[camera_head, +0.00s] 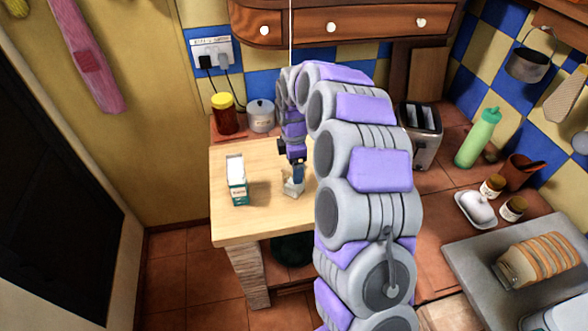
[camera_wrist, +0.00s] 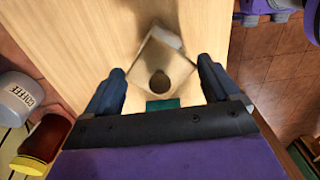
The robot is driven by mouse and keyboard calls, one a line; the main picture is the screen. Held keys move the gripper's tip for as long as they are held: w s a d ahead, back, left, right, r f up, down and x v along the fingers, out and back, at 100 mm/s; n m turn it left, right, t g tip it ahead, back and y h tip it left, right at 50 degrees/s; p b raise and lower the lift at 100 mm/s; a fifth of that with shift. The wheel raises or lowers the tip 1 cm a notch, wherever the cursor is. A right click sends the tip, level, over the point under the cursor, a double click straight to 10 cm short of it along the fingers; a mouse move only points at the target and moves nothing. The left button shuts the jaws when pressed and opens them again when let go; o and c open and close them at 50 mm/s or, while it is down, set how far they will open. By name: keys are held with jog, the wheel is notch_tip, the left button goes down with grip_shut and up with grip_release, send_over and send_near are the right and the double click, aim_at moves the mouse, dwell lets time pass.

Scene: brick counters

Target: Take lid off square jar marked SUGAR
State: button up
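A small whitish square jar (camera_head: 293,187) stands on the light wooden counter, below my gripper (camera_head: 297,172), which partly hides it. No SUGAR marking is readable. In the wrist view the square top of the jar (camera_wrist: 150,62) is seen from above, turned like a diamond, with a round dark knob (camera_wrist: 158,82) on it. My gripper (camera_wrist: 161,70) is open there, one finger on each side of the knob with gaps. I cannot tell how high the fingertips are above the lid. A teal patch (camera_wrist: 162,103) shows between the fingers near the palm.
A white and teal carton (camera_head: 237,180) stands left of the jar on the counter top (camera_head: 262,217). A round lidded COFFEE jar (camera_head: 261,115) and a red jar with a yellow lid (camera_head: 225,113) stand behind. A toaster (camera_head: 422,135) is to the right.

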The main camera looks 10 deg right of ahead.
jog(key=shift+c, duration=1.2)
